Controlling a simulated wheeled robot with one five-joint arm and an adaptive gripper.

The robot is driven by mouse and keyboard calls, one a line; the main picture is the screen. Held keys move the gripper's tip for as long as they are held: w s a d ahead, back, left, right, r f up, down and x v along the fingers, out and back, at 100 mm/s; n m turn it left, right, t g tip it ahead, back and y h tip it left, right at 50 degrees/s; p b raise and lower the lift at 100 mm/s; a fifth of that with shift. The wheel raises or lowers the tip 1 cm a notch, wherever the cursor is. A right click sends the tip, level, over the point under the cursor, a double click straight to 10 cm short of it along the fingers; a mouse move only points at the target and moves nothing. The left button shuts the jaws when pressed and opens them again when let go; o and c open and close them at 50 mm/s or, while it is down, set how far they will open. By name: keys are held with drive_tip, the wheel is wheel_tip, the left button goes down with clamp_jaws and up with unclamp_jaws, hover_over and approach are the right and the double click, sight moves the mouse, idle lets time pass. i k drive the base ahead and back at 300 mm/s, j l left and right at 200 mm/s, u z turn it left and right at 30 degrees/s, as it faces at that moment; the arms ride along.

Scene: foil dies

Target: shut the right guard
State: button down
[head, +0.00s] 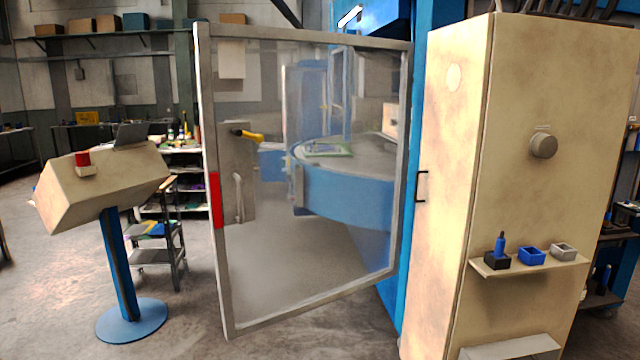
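A guard door (304,319) with a grey metal frame and a clear panel stands swung open in the middle of the head view. Its right edge is beside the blue machine column, and its free left edge juts toward me. A latch plate (237,160) with a yellow-tipped handle (252,136) and a pale pull handle (239,198) sits near the free edge. A red strip (216,200) marks that edge. Through the panel shows a blue round machine table (345,190). My gripper is not in view.
A control console (105,185) with a red button stands on a blue post left of the door. A tall beige cabinet (530,90) with a small shelf (528,264) stands close on the right. Concrete floor (190,325) is clear in front.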

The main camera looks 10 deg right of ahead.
sight(228, 157)
drive_tip(key=i+u, duration=0.2)
drive_tip(key=i, duration=0.25)
drive_tip(key=i+l+u, duration=0.2)
drive_tip(key=i, duration=0.3)
drive_tip(key=i+u, duration=0.15)
drive_tip(key=i, duration=0.3)
drive_tip(key=i+l+u, duration=0.2)
drive_tip(key=i, duration=0.25)
